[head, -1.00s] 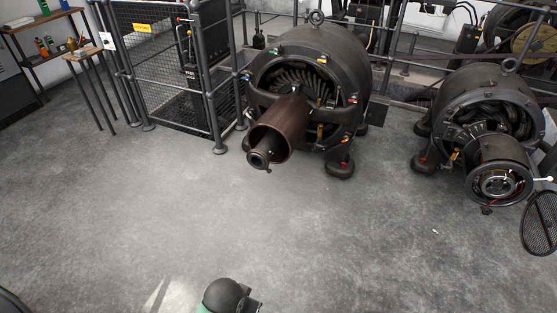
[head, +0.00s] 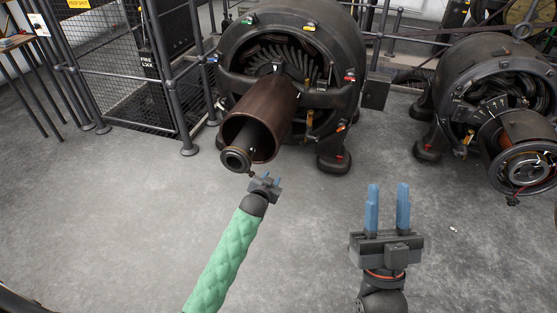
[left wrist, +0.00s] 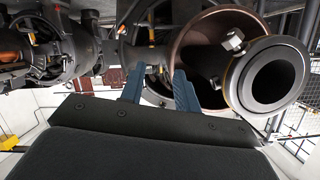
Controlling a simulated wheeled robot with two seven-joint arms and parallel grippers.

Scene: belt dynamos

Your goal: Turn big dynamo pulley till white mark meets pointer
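The big dynamo (head: 345,75) stands at the back centre. Its brown pulley (head: 272,105) sticks out toward me, with a dark hub and shaft end (head: 236,160) at the front. A small pale spot shows near the pulley's rear top edge; I cannot tell whether it is mark or pointer. My left gripper (head: 266,179) is open and empty, just below and right of the shaft end. In the left wrist view its blue fingers (left wrist: 160,90) are apart, with the pulley rim (left wrist: 182,50) and shaft end (left wrist: 275,78) behind them. My right gripper (head: 388,208) is open, empty, fingers up, over the floor.
A smaller dynamo (head: 490,90) with an open front stands at the right. A mesh cage (head: 110,60) with grey posts stands at the left, and a wooden stand (head: 15,42) at the far left edge. The grey floor (head: 130,210) between is clear.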

